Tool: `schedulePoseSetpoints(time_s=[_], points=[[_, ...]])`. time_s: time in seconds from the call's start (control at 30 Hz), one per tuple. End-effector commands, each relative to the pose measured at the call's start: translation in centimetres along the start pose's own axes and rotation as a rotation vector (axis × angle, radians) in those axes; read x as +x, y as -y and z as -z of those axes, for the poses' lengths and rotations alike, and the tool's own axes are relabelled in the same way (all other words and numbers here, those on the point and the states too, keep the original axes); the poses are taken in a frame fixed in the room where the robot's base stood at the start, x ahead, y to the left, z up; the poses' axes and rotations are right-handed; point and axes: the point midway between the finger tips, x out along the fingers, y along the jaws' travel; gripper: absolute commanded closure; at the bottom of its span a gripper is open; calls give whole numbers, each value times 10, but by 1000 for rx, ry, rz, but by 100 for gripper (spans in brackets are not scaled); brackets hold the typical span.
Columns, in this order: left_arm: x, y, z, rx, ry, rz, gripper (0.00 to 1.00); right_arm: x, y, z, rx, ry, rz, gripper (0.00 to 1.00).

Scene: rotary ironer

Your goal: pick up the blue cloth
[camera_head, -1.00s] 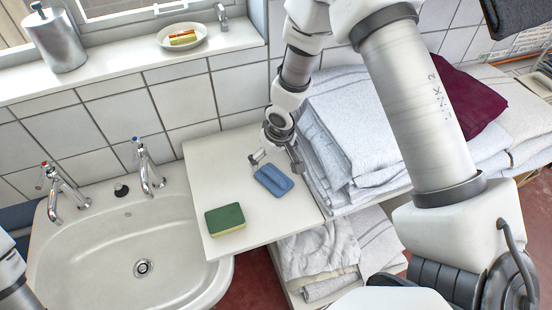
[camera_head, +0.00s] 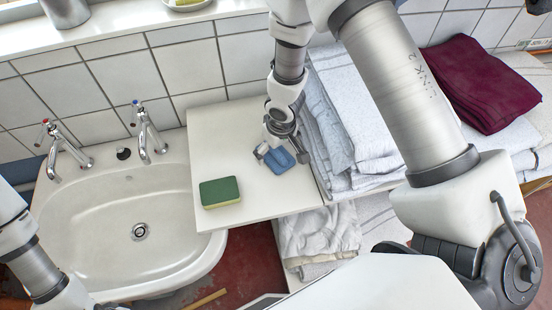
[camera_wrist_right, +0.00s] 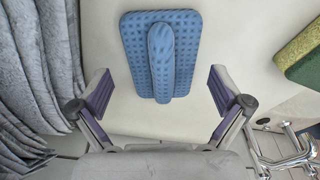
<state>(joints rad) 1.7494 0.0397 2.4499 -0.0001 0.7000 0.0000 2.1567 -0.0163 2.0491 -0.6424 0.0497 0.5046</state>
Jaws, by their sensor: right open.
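The blue cloth (camera_head: 279,160) lies folded on the white board beside the sink. In the right wrist view the cloth (camera_wrist_right: 161,56) is a textured blue rectangle with a raised roll along its middle. My right gripper (camera_head: 282,155) is over the cloth and hides part of it in the head view. In the wrist view its two fingers (camera_wrist_right: 160,92) are spread wide, with the cloth ahead of and between their lines, and nothing is held. My left arm shows at the lower left of the head view, but its gripper fingers cannot be made out.
A green and yellow sponge (camera_head: 220,192) lies on the white board (camera_head: 225,130), left of the cloth. The sink (camera_head: 130,220) with two taps is further left. Stacked grey-white towels (camera_head: 350,110) stand close on the right, with a dark red cloth (camera_head: 482,80) beyond. The tiled wall is behind.

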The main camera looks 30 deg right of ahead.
Motion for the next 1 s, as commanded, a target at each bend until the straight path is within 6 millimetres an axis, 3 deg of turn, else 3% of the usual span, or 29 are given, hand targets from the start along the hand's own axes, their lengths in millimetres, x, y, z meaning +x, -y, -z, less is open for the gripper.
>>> schedulePoseSetpoints(time_s=[0.2,0.27,0.37,0.4,0.77,1.0], points=[[2,0,0,0,-1,0,55,3,0,1,-1,-1,0,0],[2,0,0,0,-1,0,55,3,0,1,-1,-1,0,18],[2,0,0,0,-1,0,55,3,0,1,-1,-1,0,53],[2,0,0,0,-1,0,55,3,0,0,-1,-1,0,57],[1,0,0,0,-1,0,55,3,0,0,0,1,0,57],[-24,0,0,0,0,0,55,-24,-2,4,1,0,0,58]])
